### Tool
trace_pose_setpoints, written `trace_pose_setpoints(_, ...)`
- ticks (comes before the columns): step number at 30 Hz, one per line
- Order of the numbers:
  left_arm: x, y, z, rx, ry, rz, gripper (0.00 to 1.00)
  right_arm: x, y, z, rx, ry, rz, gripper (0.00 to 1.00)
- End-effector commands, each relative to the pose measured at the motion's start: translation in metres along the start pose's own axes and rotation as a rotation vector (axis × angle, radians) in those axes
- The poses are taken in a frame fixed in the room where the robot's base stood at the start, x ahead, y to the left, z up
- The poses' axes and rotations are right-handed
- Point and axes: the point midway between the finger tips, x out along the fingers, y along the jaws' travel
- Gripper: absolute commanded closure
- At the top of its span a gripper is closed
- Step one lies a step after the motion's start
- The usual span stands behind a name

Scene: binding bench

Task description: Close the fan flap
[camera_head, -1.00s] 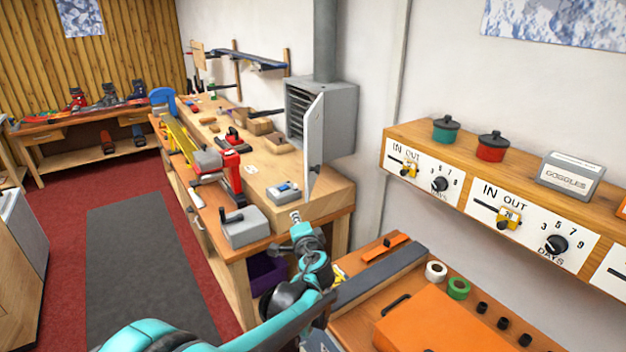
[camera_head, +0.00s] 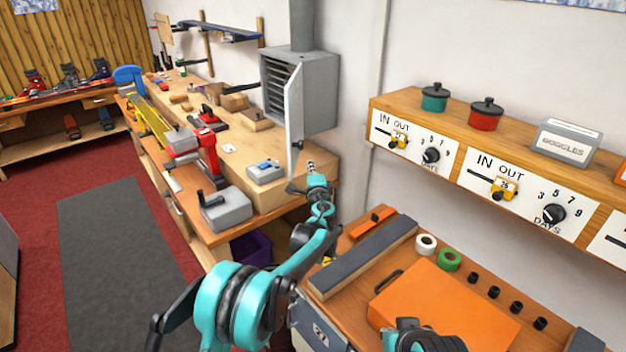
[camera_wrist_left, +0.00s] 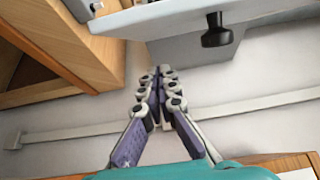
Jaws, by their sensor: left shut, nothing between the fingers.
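The fan flap (camera_head: 294,108) is a grey panel standing open, swung out from the front of the grey fan box (camera_head: 318,85) on the wall. A black knob (camera_head: 299,145) sits low on it. In the left wrist view, the flap (camera_wrist_left: 175,17) and its dark knob (camera_wrist_left: 217,32) show along the top. My left gripper (camera_head: 311,166) is shut and empty, just below and right of the flap's lower end. In the wrist view its closed fingertips (camera_wrist_left: 160,72) lie below the flap and left of the knob, with no contact visible.
A wooden bench (camera_head: 250,150) with a grey block (camera_head: 225,207) and a blue-grey device (camera_head: 265,170) lies left of the gripper. A shelf (camera_head: 450,140) with dials and pots is at right. An orange case (camera_head: 440,310) lies on the near bench.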

Motion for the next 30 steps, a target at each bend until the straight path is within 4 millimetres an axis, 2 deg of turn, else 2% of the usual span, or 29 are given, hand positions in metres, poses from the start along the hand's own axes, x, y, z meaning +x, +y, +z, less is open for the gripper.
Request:
trace_pose_setpoints(1, 0.001, 0.002, 0.014, 0.000, -0.007, 0.000, 1.00, 0.004, 0.000, 0.003, 0.000, 0.000, 0.000, 1.00)
trace_pose_setpoints(6, 0.005, 0.001, 0.032, 0.000, -0.005, 0.000, 1.00, 0.008, 0.000, 0.005, 0.000, 0.000, 0.000, 1.00)
trace_pose_setpoints(23, 0.006, 0.000, 0.040, -0.001, 0.001, 0.000, 1.00, 0.008, 0.000, 0.006, 0.000, 0.000, 0.000, 1.00)
trace_pose_setpoints(30, 0.011, 0.000, 0.064, -0.001, 0.065, 0.000, 1.00, 0.008, 0.000, 0.005, 0.000, 0.000, 0.000, 1.00)
